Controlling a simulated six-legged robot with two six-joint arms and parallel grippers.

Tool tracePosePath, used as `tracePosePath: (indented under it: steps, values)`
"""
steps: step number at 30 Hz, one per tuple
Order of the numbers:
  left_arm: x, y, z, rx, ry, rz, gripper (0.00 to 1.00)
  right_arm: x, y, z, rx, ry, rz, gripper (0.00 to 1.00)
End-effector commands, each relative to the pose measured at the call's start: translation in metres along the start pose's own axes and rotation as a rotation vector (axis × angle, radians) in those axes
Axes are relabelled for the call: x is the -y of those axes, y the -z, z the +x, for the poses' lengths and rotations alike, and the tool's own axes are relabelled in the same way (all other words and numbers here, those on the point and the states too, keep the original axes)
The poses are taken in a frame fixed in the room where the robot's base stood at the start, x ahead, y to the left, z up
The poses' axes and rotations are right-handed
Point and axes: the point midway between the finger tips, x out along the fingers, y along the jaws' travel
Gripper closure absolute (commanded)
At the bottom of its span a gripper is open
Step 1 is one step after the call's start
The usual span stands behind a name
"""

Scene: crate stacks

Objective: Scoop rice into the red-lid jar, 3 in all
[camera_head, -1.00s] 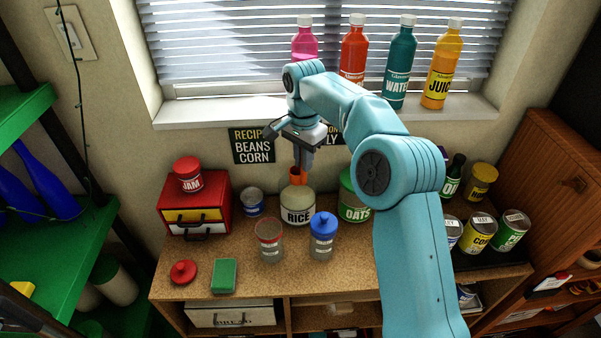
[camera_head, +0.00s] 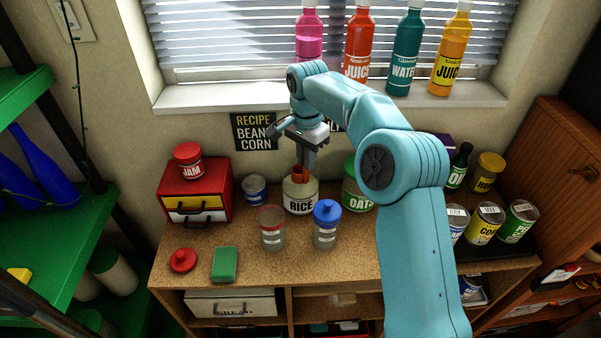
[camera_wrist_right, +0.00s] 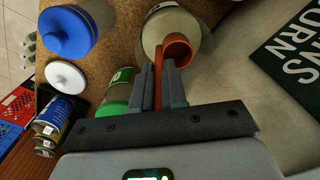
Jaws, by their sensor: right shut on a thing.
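The rice jar (camera_head: 300,204) stands open on the counter below my right arm. My right gripper (camera_head: 306,163) points down over it, shut on an orange scoop (camera_head: 301,175). In the right wrist view the scoop (camera_wrist_right: 177,48) is at the rice jar's mouth (camera_wrist_right: 160,25), between the gripper's fingers (camera_wrist_right: 158,85); how deep it sits I cannot tell. An open glass jar with a red rim (camera_head: 271,230) stands in front of the rice jar and looks empty. A red lid (camera_head: 183,260) lies on the counter at the left. My left gripper is not in view.
A blue-lid jar (camera_head: 326,226) stands right of the red-rim jar. The green oats jar (camera_head: 356,190) is beside the rice jar. A blue can (camera_head: 255,188), a red drawer box (camera_head: 196,195) and a green sponge (camera_head: 225,264) are at the left. Cans (camera_head: 485,224) stand at the right.

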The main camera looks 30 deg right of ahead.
Motion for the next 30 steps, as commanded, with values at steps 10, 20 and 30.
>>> tracePosePath:
  steps: [10, 20, 30]
  values:
    - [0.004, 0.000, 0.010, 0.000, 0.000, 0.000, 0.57, 0.000, 0.000, 0.015, 0.000, 0.000, 0.000, 1.00]
    - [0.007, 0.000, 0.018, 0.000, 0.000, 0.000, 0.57, 0.000, 0.000, 0.029, 0.000, -0.001, 0.000, 1.00]
    - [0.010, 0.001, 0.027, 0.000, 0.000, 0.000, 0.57, 0.000, 0.000, 0.042, 0.000, 0.000, 0.000, 1.00]
